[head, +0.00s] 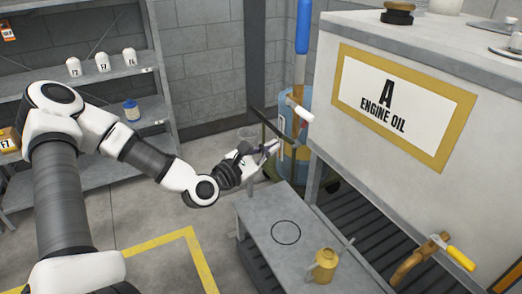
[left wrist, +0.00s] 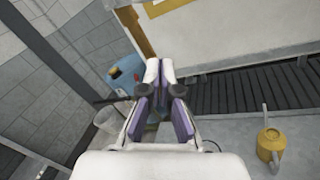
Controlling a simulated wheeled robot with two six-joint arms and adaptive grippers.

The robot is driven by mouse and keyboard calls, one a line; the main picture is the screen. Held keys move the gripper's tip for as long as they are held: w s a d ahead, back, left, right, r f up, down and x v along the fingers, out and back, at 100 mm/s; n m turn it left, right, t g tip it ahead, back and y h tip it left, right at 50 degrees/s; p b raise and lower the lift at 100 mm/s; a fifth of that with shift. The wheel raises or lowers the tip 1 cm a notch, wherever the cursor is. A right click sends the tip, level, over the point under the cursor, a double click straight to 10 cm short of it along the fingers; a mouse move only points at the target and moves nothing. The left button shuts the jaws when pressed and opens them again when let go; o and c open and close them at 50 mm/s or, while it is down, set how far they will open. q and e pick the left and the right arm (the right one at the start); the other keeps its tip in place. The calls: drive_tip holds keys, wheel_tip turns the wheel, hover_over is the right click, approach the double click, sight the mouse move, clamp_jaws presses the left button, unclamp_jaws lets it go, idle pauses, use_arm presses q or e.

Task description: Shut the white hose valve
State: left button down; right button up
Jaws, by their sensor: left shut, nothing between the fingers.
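A white lever handle (head: 301,113), which I take to be the white hose valve, sits on a copper-coloured fitting in front of a blue tank (head: 287,127) at the upper middle of the head view. My left gripper (head: 272,147) is below and left of the handle, apart from it. Its fingers are shut and empty. In the left wrist view the gripper (left wrist: 159,70) points towards the tan edge of the oil cabinet, with the blue tank (left wrist: 122,72) to its left. I cannot make out the white handle clearly there. My right gripper is not in view.
The oil cabinet (head: 345,107) stands to the right, with a yellow-handled tap (head: 460,258) below it. A grey bench (head: 262,222) carries a yellow oil can (head: 324,265). A shelf (head: 80,82) stands behind on the left. A dark bar (head: 275,131) crosses close to my left gripper.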

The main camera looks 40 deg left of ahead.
use_arm(q)
drive_tip(key=s+p, duration=0.2)
drive_tip(key=s, duration=0.1)
drive_tip(key=shift+a+f, duration=0.15)
idle(0.5)
